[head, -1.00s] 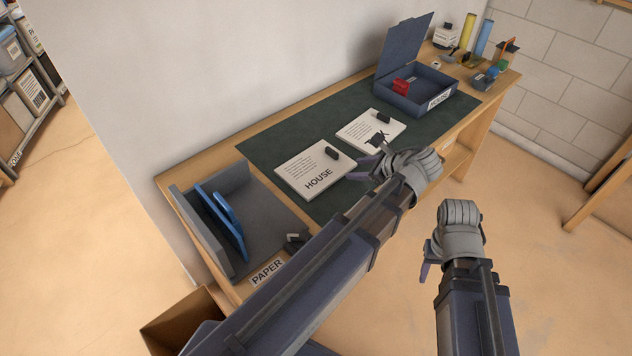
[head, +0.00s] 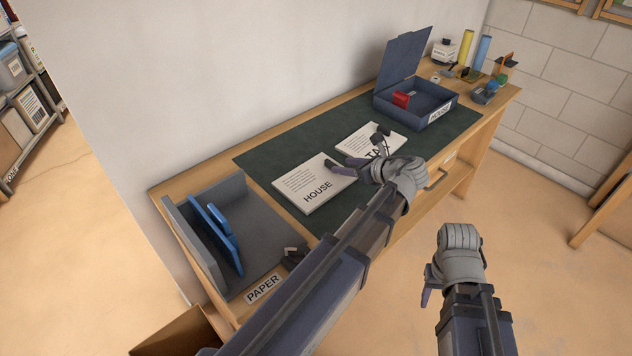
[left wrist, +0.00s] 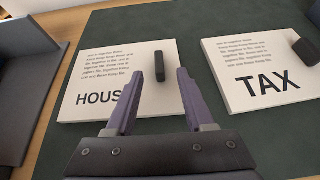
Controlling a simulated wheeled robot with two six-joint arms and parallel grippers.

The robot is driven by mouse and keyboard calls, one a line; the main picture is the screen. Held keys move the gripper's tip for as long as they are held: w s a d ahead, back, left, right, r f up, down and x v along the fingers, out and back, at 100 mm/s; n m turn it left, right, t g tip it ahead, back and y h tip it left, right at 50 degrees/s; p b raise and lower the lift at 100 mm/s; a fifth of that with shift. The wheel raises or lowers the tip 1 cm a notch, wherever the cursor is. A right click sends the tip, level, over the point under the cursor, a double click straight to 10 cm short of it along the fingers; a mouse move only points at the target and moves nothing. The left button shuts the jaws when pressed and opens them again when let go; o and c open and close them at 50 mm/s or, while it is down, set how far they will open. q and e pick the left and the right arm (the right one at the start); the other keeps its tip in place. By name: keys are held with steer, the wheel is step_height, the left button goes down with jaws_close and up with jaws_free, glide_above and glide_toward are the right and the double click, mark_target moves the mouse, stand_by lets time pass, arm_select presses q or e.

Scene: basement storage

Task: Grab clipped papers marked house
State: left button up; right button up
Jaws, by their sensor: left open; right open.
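The papers marked HOUSE (head: 301,191) lie flat on the dark green mat, with a black clip at their upper right edge. They also show in the left wrist view (left wrist: 95,70), where the clip (left wrist: 160,67) stands just beyond and between my fingertips. My left gripper (head: 354,166) is open and empty over the right part of these papers; its left finger covers the end of the word. In the left wrist view my left gripper (left wrist: 154,85) shows both purple fingers apart. My right gripper (head: 428,296) is open and empty, off the desk's front edge.
Papers marked TAX (left wrist: 255,75) with their own black clip lie close to the right. A grey tray labelled PAPER (head: 262,236) with a blue item stands at left. An open blue box (head: 412,118) marked HOUSE holds a red item further back.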

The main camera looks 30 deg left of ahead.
mark_target(333, 164)
arm_select(q)
steer(key=b+x, duration=0.2)
steer(key=x, duration=0.3)
steer(key=shift+r, duration=0.1)
jaws_close()
stand_by(1.2)
